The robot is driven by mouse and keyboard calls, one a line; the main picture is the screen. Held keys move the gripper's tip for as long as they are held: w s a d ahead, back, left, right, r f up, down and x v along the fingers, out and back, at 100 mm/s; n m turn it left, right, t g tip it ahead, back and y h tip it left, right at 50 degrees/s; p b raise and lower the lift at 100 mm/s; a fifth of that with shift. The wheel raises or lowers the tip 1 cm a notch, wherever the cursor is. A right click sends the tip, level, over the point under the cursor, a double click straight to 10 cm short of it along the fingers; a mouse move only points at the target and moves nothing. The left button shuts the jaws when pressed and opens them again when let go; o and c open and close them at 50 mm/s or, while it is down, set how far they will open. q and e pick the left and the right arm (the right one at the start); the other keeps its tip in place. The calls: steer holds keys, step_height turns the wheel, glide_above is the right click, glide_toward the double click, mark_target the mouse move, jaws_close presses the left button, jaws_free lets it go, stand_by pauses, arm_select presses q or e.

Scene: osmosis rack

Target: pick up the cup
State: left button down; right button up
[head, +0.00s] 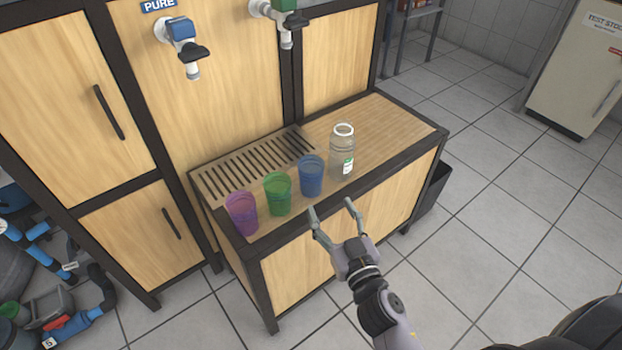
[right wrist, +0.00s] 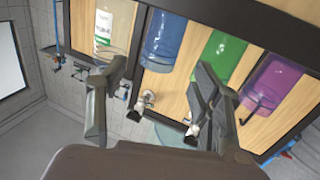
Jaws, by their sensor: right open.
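Three see-through cups stand in a row on the wooden counter (head: 385,122): a purple cup (head: 242,214), a green cup (head: 278,194) and a blue cup (head: 311,176). A clear glass jar (head: 342,152) with a white rim stands right of the blue cup. My right gripper (head: 331,210) is open and empty, in front of the counter's front edge, near the blue cup and the jar. In the right wrist view, the blue cup (right wrist: 164,40), green cup (right wrist: 218,58), purple cup (right wrist: 272,84) and jar (right wrist: 114,25) show beyond the open fingers. My left gripper is not in view.
A slatted drain grate (head: 250,165) lies behind the cups. Two taps, one blue (head: 183,45) and one green (head: 281,20), stick out from the cabinet above. The counter right of the jar is clear. Blue pipes (head: 40,255) and other gear lie at the lower left.

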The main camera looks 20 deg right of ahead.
mark_target(316, 182)
steer(key=w, duration=0.6)
steer(key=shift+w+a, duration=0.15)
steer(key=shift+w, duration=0.2)
steer(key=shift+w+a+r, duration=0.15)
steer(key=shift+w, duration=1.2)
steer(key=shift+w+a+r, duration=0.1)
steer(key=shift+w+a, duration=0.05)
steer(key=shift+w, duration=1.15)
steer(key=shift+c, duration=0.3)
steer(key=c, duration=0.6)
